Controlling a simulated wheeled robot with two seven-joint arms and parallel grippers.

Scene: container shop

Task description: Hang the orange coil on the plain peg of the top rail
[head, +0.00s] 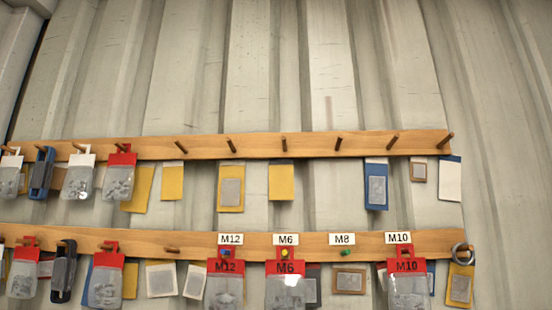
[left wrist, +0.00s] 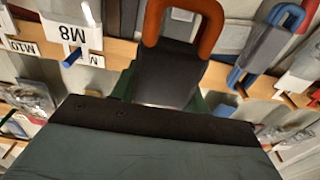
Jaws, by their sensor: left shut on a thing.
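In the left wrist view my left gripper (left wrist: 165,92) is shut on the orange coil (left wrist: 208,38). Its orange loop stands out beyond a dark grey block, and the rest of it is hidden. Neither the coil nor my grippers show in the head view. The top rail (head: 258,147) is a wooden strip across the ribbed wall. Its left pegs carry packs and coils. Several brown pegs from the middle to the right are empty, such as one peg (head: 284,144) near the middle. I cannot tell which one is meant by plain.
The lower rail (head: 190,237) carries red-topped packs, labels and a grey ring (head: 462,254) at its right end. Its M8 peg (head: 347,254) is green and empty. Cards hang flat behind both rails. A blue coil (left wrist: 268,45) hangs near the orange one in the wrist view.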

